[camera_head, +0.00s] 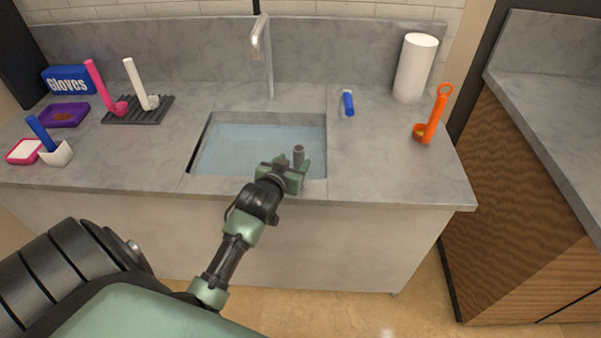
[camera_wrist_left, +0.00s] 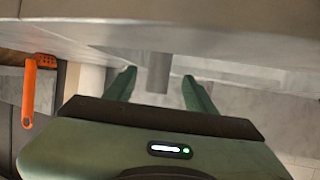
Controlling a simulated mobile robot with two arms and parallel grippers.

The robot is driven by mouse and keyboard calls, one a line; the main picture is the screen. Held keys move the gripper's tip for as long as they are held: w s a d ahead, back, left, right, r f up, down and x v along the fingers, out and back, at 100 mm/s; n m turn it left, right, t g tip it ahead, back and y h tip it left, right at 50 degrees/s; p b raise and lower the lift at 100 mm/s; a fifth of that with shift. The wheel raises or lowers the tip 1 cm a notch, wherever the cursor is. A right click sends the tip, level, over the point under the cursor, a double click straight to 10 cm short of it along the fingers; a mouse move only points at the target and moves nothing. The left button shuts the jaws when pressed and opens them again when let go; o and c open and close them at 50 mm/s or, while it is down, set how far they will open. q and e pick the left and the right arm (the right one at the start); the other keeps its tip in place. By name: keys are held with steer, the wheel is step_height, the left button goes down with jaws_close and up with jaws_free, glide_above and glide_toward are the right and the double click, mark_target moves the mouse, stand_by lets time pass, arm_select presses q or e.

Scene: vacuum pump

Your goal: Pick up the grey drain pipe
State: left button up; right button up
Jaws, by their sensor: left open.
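The grey drain pipe (camera_head: 299,152) stands up at the front right of the water-filled sink (camera_head: 312,122). Its lower part is hidden behind my left gripper (camera_head: 289,166), which is open around or just in front of it. In the left wrist view, the grey pipe (camera_wrist_left: 158,72) shows between the two green fingers of my left gripper (camera_wrist_left: 158,78). A gap shows on both sides of the pipe there. I cannot tell how deep it sits between the fingers. My right gripper is not in view.
A faucet (camera_head: 262,45) rises behind the sink. To the right are a blue cylinder (camera_head: 348,103), a paper roll (camera_head: 415,67) and an orange ladle (camera_head: 436,117). To the left are a gloves box (camera_head: 67,80), pink ladle (camera_head: 98,88), white ladle (camera_head: 136,84) and purple tray (camera_head: 65,115).

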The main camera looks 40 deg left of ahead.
mark_target(297, 158)
arm_select(q)
steer(key=shift+r+x, duration=0.2)
steer(key=shift+x, duration=0.85)
steer(key=x, duration=0.3)
steer(key=shift+d, duration=0.1)
steer(key=shift+w, duration=0.2)
jaws_close()
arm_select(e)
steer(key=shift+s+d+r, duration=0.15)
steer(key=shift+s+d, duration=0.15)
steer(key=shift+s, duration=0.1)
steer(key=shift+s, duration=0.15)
